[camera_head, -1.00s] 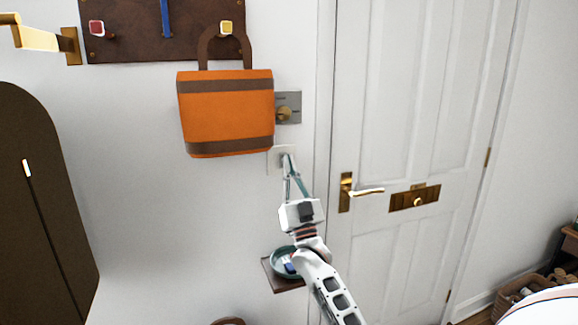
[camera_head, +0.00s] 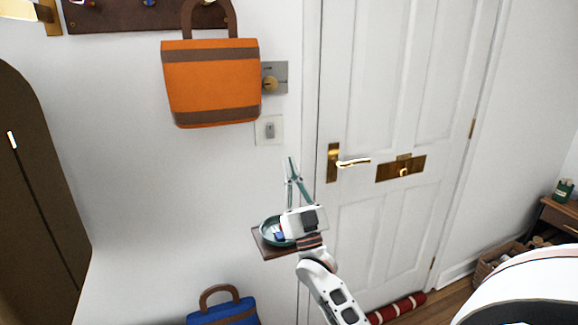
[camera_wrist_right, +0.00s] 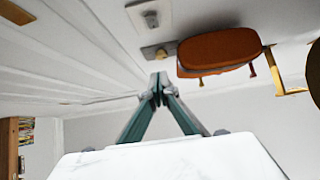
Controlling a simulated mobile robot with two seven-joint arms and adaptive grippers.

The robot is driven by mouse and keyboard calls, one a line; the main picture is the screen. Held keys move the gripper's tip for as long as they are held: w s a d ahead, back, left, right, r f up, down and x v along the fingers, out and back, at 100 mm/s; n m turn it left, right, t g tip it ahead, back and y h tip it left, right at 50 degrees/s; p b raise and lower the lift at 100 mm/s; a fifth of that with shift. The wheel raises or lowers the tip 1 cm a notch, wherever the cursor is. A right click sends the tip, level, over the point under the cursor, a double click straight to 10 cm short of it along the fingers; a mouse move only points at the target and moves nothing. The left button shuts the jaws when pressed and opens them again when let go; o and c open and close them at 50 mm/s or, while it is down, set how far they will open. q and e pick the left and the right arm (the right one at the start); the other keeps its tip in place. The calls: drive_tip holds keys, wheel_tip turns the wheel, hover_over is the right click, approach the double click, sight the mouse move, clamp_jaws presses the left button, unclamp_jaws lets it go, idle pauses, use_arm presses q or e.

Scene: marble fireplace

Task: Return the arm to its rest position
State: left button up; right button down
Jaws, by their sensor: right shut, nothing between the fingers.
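My right gripper (camera_head: 291,162) is shut and empty, its two fingertips together and pointing up. It is in front of the white wall, below a white switch plate (camera_head: 269,130) and left of the door. A gap shows between the tips and the plate in the head view. My right arm comes up from the bottom of that view. The closed fingers also show in the wrist view (camera_wrist_right: 157,88), with the switch plate (camera_wrist_right: 143,15) at the top. My left gripper is not in the head view.
A small shelf with a teal bowl (camera_head: 269,229) is close beside my right gripper. The white door (camera_head: 372,110) with a brass handle (camera_head: 350,163) is to the right. An orange bag (camera_head: 211,82) hangs above left. A blue bag (camera_head: 222,312) is low down.

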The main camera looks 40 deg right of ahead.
idle(0.3)
drive_tip(key=s+a+f+n+g+y, duration=0.2)
drive_tip(key=a+f+g+y, duration=0.15)
drive_tip(key=f, duration=0.55)
drive_tip(key=s+a+f+n+g+y, duration=0.2)
drive_tip(key=a+f, duration=0.2)
drive_tip(key=f, duration=0.5)
drive_tip(key=s+a+f+n+g+y, duration=0.15)
drive_tip(key=a+f, duration=0.25)
drive_tip(key=f, duration=0.5)
drive_tip(key=s+a+f+g+y, duration=0.1)
drive_tip(key=s+a+f+g, duration=0.3)
drive_tip(key=s+f, duration=0.6)
drive_tip(key=s+a+f+n+g, duration=0.1)
drive_tip(key=s+a+f+g, duration=0.4)
drive_tip(key=s+f, duration=0.6)
drive_tip(key=shift+s+a+g+y, duration=0.3)
drive_tip(key=shift+s+g+y, duration=0.1)
drive_tip(key=shift+s, duration=0.2)
drive_tip(key=shift+n, duration=0.25)
